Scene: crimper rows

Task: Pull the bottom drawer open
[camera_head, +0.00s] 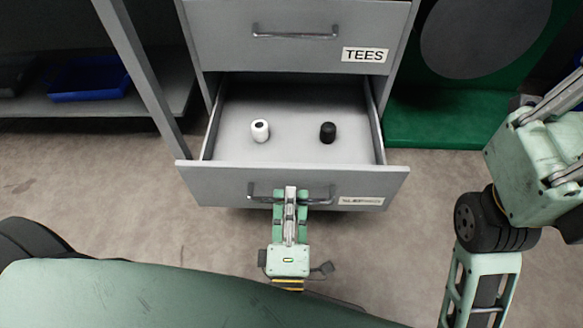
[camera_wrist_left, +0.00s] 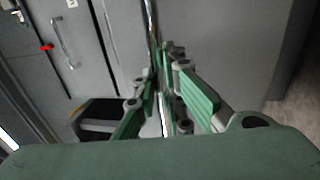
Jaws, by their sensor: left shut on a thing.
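The bottom drawer (camera_head: 225,188) of the grey cabinet stands open, pulled out toward me. Inside it a white cylindrical piece (camera_head: 260,130) lies left of centre and a black one (camera_head: 327,132) stands right of centre. My left gripper (camera_head: 290,195) is at the drawer's bar handle (camera_head: 318,199), shut on it near the middle. In the left wrist view the fingers (camera_wrist_left: 167,85) close around the metal bar (camera_wrist_left: 151,25). The label on the drawer front is too blurred to read. My right arm shows at the right; its gripper is not visible.
Above is a closed drawer (camera_head: 230,35) labelled TEES. A shelf with a blue tray (camera_head: 88,78) stands at the left. A green base (camera_head: 440,120) with a dark round panel is at the right. The floor (camera_head: 90,180) in front is clear.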

